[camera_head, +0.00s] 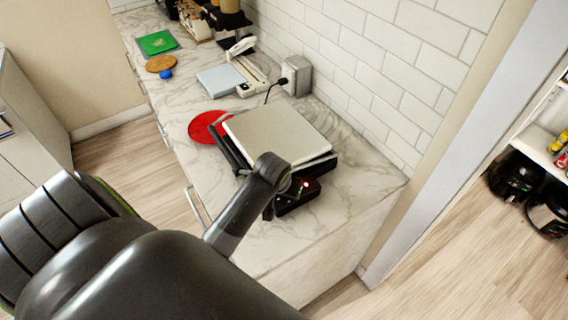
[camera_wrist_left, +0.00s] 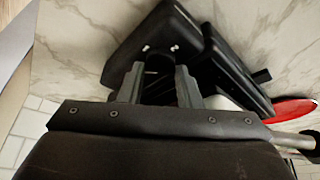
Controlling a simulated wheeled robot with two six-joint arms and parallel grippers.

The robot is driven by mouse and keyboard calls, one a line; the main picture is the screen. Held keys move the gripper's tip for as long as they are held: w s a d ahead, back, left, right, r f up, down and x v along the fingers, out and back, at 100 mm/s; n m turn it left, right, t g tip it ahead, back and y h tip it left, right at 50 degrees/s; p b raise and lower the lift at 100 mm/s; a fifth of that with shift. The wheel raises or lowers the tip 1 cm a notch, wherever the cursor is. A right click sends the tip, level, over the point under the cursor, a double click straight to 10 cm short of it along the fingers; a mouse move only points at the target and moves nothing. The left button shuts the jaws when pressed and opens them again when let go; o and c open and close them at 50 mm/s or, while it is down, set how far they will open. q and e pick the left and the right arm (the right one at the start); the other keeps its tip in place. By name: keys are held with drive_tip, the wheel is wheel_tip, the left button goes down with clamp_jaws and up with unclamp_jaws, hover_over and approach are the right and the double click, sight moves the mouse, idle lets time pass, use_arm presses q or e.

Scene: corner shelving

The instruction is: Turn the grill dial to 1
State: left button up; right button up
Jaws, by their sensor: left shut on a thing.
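The grill (camera_head: 275,130) stands on the marble counter, its pale lid closed, with a black handle at its left side. Its black control box (camera_head: 308,196) has a small red light and sticks out at the front. In the wrist view the control box (camera_wrist_left: 155,32) lies just past my left gripper (camera_wrist_left: 158,75). The two grey fingers are shut on a dark round dial (camera_wrist_left: 158,62) between them. The dial's number marks cannot be read. In the head view my left arm hides the dial and fingers. My right gripper is not in view.
A red round mat (camera_head: 206,127) lies left of the grill. Farther back are a paper trimmer (camera_head: 240,75), a green board (camera_head: 157,43), and a toaster-like metal box (camera_head: 297,75) near the tiled wall. Bare counter (camera_head: 355,185) lies right of the grill.

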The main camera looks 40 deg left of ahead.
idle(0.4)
use_arm(q)
drive_tip(key=o, duration=1)
